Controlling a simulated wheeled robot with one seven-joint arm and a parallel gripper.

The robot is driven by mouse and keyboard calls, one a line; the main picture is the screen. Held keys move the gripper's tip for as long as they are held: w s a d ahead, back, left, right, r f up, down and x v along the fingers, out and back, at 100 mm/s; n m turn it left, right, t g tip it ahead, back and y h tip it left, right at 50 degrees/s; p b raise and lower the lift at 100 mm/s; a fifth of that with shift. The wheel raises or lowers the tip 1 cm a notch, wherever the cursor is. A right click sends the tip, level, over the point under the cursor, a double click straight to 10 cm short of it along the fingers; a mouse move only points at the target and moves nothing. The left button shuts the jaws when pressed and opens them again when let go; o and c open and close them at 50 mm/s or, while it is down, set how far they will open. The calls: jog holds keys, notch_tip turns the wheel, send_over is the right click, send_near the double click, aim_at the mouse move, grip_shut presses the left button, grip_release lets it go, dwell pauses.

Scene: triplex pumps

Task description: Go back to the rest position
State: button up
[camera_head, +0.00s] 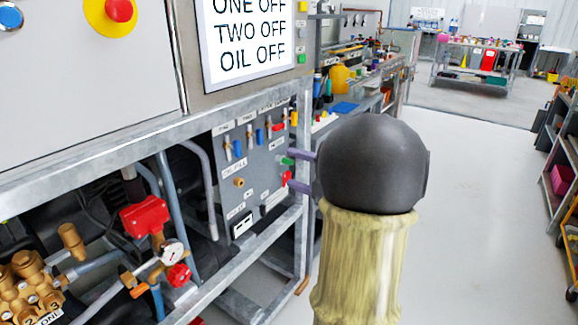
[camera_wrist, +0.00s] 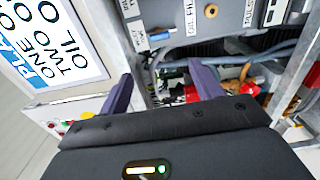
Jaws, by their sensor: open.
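My gripper (camera_head: 297,171) reaches out to the left from my dark rounded wrist, in front of the right edge of a grey valve panel (camera_head: 232,178). Its two purple fingers also show in the wrist view (camera_wrist: 163,86), spread apart with nothing held between them. My wrist and forearm hide part of the floor and rack behind.
A sign (camera_head: 247,40) reading "ONE OFF, TWO OFF, OIL OFF" is above the panel. A metal frame (camera_head: 110,150) holds pipes, a red valve body (camera_head: 145,215) and brass pump parts. Shelving (camera_head: 565,150) stands at the right. The floor (camera_head: 470,190) between is clear.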

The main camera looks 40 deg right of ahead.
jog(key=shift+w, duration=0.1)
dwell(0.4)
jog(key=w+a+f+m+g+h, duration=0.5)
jog(key=a+f+m+h, duration=0.3)
jog(key=f+m, duration=0.5)
jog(key=s+a+f+m+g+y, duration=0.1)
jog(key=s+a+f+m+g, duration=0.35)
jog(key=s+a, duration=0.35)
jog(key=s+a+f+m+g+y, duration=0.1)
jog(key=s+a+f+m+g, duration=0.35)
jog(key=s+a, duration=0.3)
notch_tip(320, 180, up, 37)
jog(key=p, duration=3.6)
jog(key=shift+a+f+p, duration=0.15)
jog(key=shift+f+p, duration=0.05)
jog(key=shift+p, duration=0.1)
jog(key=shift+s, duration=0.1)
